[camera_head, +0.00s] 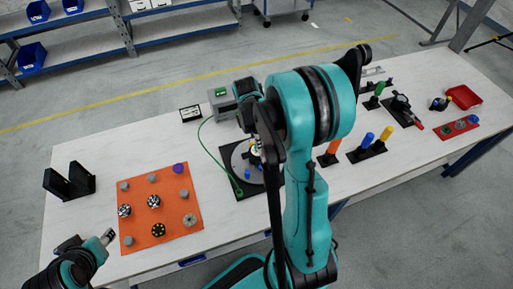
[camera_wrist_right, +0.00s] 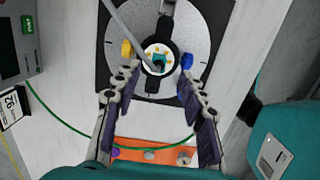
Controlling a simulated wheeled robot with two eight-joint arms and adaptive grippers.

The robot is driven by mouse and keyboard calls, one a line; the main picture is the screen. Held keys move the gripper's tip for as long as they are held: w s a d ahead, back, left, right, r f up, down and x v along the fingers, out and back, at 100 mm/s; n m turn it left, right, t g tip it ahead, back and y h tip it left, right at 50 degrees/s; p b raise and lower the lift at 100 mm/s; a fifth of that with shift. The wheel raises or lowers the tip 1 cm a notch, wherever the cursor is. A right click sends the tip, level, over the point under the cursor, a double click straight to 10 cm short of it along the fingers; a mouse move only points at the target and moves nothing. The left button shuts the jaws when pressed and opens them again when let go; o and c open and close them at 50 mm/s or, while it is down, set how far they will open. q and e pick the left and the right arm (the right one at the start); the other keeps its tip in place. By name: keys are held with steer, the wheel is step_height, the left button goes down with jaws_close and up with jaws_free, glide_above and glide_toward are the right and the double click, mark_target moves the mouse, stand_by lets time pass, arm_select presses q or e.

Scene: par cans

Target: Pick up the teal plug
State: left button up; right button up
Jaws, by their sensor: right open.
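In the right wrist view, a round grey plate (camera_wrist_right: 195,25) on a black base carries a black holder (camera_wrist_right: 152,86). A small round white and teal part (camera_wrist_right: 160,57) with yellow spots sits in the holder; I cannot tell for sure whether this is the teal plug. A yellow piece (camera_wrist_right: 127,48) and a blue piece (camera_wrist_right: 187,61) stand either side of it. My right gripper (camera_wrist_right: 156,78) is open and empty, its fingers spread either side of the holder. In the head view my right arm hides much of this spot. My left gripper (camera_head: 106,238) is low at left, its jaws unclear.
An orange mat (camera_head: 158,238) with several round parts lies at left, near a black stand (camera_head: 69,182). A green cable (camera_head: 213,153) runs from a grey box (camera_head: 221,103) beside the plate. Coloured cylinders and a red tray (camera_head: 464,97) are at right. White table (camera_head: 100,160) shows between them.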

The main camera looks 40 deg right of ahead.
steer(key=f, duration=0.3)
steer(key=shift+w+d+f+b, duration=0.1)
steer(key=shift+d+f+b, duration=0.1)
steer(key=shift+d+b, duration=0.15)
steer(key=shift+r, duration=0.1)
steer(key=shift+a, duration=0.1)
jaws_close()
